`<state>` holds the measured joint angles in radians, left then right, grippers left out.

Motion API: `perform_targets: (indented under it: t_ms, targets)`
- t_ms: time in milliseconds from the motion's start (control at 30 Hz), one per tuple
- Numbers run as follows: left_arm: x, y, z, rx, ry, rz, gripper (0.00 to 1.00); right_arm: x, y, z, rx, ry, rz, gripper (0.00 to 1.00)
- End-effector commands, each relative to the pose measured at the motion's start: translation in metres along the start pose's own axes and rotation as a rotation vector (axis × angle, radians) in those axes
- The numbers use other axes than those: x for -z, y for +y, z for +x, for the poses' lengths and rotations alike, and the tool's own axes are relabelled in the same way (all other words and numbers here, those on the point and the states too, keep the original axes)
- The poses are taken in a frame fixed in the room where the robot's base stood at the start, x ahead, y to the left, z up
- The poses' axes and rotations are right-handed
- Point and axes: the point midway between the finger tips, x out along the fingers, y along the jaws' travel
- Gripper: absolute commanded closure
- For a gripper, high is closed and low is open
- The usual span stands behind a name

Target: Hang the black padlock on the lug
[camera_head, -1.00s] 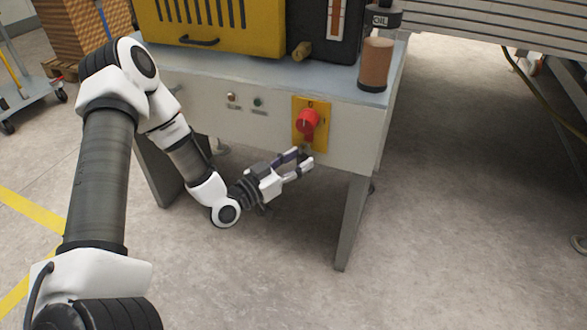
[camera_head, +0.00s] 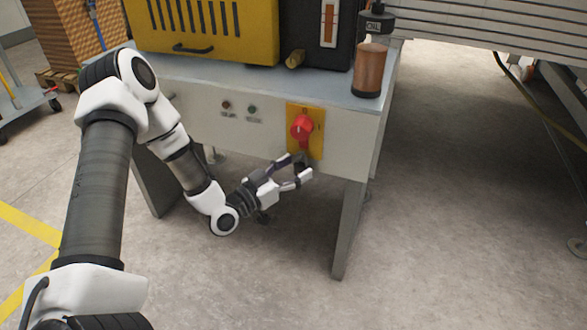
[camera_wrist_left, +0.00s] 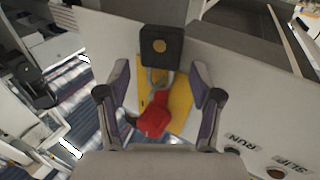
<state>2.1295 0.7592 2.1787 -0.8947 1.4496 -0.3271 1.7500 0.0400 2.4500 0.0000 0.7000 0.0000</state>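The black padlock (camera_wrist_left: 161,46) shows in the left wrist view, its grey shackle (camera_wrist_left: 160,78) reaching toward the red switch handle (camera_wrist_left: 154,118) on the yellow plate (camera_wrist_left: 181,97). In the head view the handle (camera_head: 302,128) and plate (camera_head: 318,119) are on the cabinet front, and the padlock is a small dark shape just below. The lug is too small to make out, so I cannot tell for sure whether the shackle passes through it. My left gripper (camera_head: 299,166) is open, its two fingers (camera_wrist_left: 156,98) apart on either side of the shackle, not touching the padlock body. My right gripper is out of view.
The grey cabinet (camera_head: 200,90) carries a yellow housing (camera_head: 210,30) and a brown cylinder (camera_head: 369,70). Two small indicator lamps (camera_head: 239,107) sit left of the switch. A cabinet leg (camera_head: 349,230) stands right of the gripper. The floor in front is clear.

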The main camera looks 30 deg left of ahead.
Motion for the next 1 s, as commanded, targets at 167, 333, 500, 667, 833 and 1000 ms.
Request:
perform_targets:
  t_ms: [167,333,500,667,833,1000]
  targets:
    - [0.000,0.000,0.000,0.000,0.000,0.000,0.28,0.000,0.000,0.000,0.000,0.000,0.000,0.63]
    - [0.000,0.000,-0.003,0.001,-0.001,-0.002,0.28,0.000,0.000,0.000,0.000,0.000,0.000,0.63]
    - [0.000,-0.002,-0.025,0.006,0.001,-0.007,0.28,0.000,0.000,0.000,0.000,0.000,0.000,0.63]
    - [0.001,-0.001,-0.052,0.006,0.004,-0.007,0.28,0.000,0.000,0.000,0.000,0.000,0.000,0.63]
    - [0.000,-0.002,-0.069,0.005,0.001,-0.005,0.28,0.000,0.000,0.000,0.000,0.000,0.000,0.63]
    - [0.000,0.000,-0.075,0.000,0.001,-0.002,0.28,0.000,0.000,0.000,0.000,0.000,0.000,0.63]
